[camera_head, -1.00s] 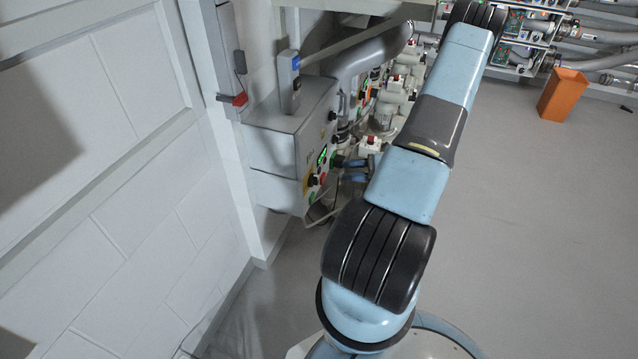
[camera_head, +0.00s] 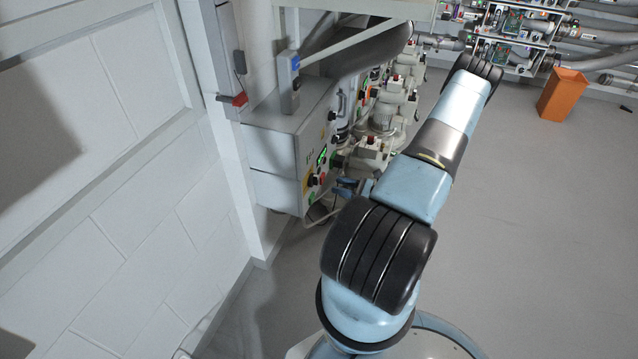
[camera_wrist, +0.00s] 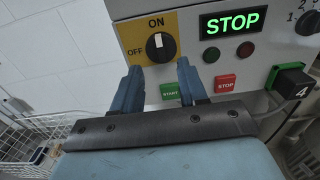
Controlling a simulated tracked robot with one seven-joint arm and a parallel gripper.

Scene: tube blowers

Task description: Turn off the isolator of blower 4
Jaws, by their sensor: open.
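The isolator is a black round knob (camera_wrist: 160,47) on a yellow plate marked ON and OFF in the wrist view. Its white pointer is upright, at ON. A black block with a white 4 (camera_wrist: 302,92) is to the right. My gripper (camera_wrist: 159,66) is open and empty. Its two blue fingertips appear just below the knob, one to either side; I cannot tell whether they touch the panel. In the head view, my gripper (camera_head: 346,187) is small and partly hidden by my arm, close to the grey control box (camera_head: 275,130).
A green STOP display (camera_wrist: 233,21) is right of the knob. A green START button (camera_wrist: 170,91) and a red STOP button (camera_wrist: 225,84) sit below, close to the right finger. A wire basket (camera_wrist: 40,135) is lower left. Open floor (camera_head: 540,230) lies to the right.

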